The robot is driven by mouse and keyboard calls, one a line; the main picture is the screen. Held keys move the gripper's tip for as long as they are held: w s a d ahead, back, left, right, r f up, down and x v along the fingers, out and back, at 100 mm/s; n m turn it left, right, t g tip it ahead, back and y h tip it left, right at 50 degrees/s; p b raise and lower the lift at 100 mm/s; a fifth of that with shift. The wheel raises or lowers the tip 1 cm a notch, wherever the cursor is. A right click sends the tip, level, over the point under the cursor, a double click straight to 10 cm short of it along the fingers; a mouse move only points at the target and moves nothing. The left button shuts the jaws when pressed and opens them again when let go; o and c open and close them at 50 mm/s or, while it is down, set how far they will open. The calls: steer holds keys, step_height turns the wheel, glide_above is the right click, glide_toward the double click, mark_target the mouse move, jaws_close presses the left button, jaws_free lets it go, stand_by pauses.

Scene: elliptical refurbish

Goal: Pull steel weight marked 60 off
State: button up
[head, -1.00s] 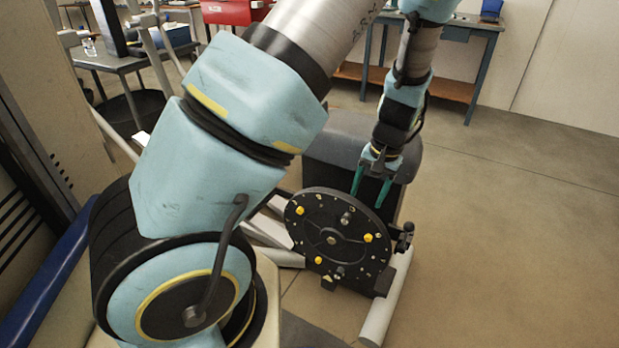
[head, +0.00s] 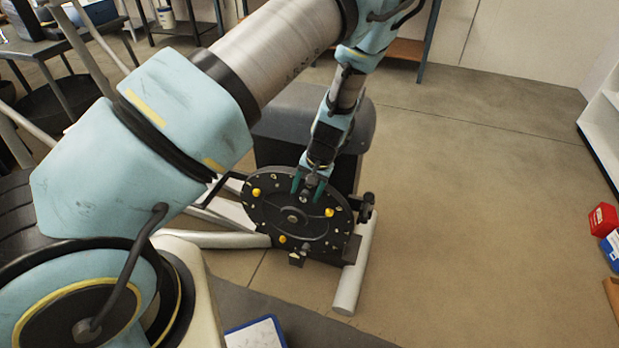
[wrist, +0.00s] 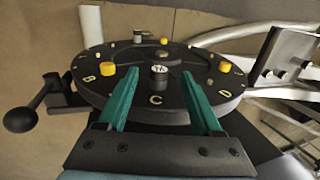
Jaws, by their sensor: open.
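A steel weight (wrist: 158,76) stands on the black disc (wrist: 95,92) beside the letter C in the wrist view. Its top bears a small mark that I cannot read surely. In the head view it shows at the disc's upper part (head: 304,199). My gripper (wrist: 158,73) is open, with one green finger on each side of this weight. Gaps show between the fingers and the weight. In the head view my gripper (head: 308,192) reaches down to the disc's upper edge. Another steel weight (head: 305,246) sits low on the disc.
Yellow weights sit on the disc near B (wrist: 107,69) and D (wrist: 224,67), with another (wrist: 164,41) at the far side. A black knob (wrist: 20,119) sticks out at left in the wrist view. Open floor (head: 470,220) lies right of the machine.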

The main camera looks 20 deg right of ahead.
mark_target(305, 196)
steer(key=shift+x, duration=1.1)
steer(key=shift+c, duration=0.4)
jaws_close()
stand_by(1.4)
